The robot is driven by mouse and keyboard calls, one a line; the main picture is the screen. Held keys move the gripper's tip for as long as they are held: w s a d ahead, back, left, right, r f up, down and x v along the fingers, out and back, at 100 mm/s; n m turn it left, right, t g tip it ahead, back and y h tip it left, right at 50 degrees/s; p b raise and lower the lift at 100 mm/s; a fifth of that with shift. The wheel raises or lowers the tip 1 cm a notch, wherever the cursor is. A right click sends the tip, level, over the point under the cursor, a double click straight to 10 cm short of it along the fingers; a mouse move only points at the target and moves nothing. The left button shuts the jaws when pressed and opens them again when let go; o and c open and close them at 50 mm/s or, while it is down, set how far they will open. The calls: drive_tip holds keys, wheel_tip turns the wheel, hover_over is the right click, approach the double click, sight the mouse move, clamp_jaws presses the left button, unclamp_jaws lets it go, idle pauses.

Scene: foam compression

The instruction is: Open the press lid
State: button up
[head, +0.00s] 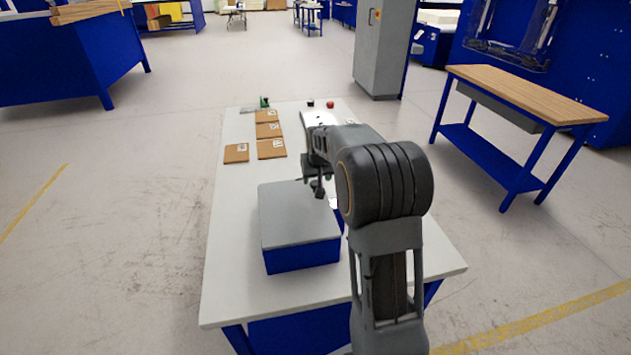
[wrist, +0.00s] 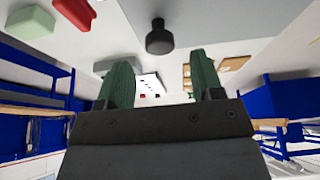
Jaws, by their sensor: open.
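The press is a blue box with a flat grey lid (head: 298,212) on the near part of the white table in the head view. The lid lies flat on the box. In the wrist view the lid (wrist: 228,22) is a grey surface at the top, with a dark round knob (wrist: 160,40) near its edge. My gripper (head: 318,188) is at the far right part of the lid in the head view. In the wrist view its two green fingers (wrist: 160,80) are apart and empty, with the knob beyond their tips, not visibly touched.
Several brown cardboard pieces (head: 271,148) lie at the far left of the white table (head: 225,285). A small red object (head: 330,105) is at its far edge. The wrist view shows a green block (wrist: 30,22) and a red block (wrist: 75,12). A wooden-topped workbench (head: 530,93) stands apart at right.

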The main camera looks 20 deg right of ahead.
sight(315, 183)
drive_tip(key=shift+x, duration=1.85)
drive_tip(key=shift+c, duration=0.4)
clamp_jaws()
